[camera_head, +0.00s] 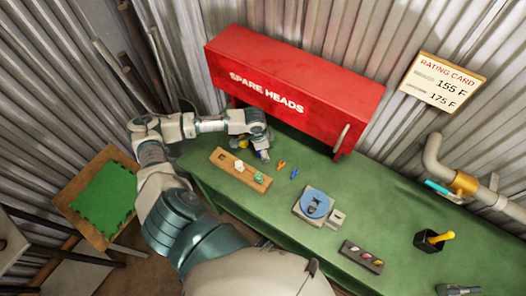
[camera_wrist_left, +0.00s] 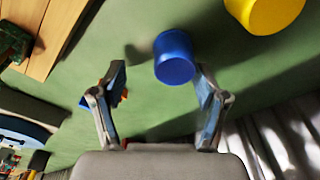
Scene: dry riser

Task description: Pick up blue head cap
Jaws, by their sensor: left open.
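The blue head cap (camera_wrist_left: 175,58) is a small blue cylinder standing on the green bench in the left wrist view. My left gripper (camera_wrist_left: 160,80) is open, its two fingers spread. The cap is just beyond the fingertips, nearer the right-hand finger in that view; I cannot tell whether they touch. Nothing is held. In the head view my left gripper (camera_head: 260,150) is low at the bench's back left, in front of the red cabinet, and largely hides the cap. My right gripper is not in view.
A yellow cap (camera_wrist_left: 265,10) stands close by the blue one. A wooden rack (camera_head: 228,174) with white and green pieces, an orange piece (camera_head: 281,166) and a small blue piece (camera_head: 294,173) lie near. The red cabinet (camera_head: 300,85) overhangs behind.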

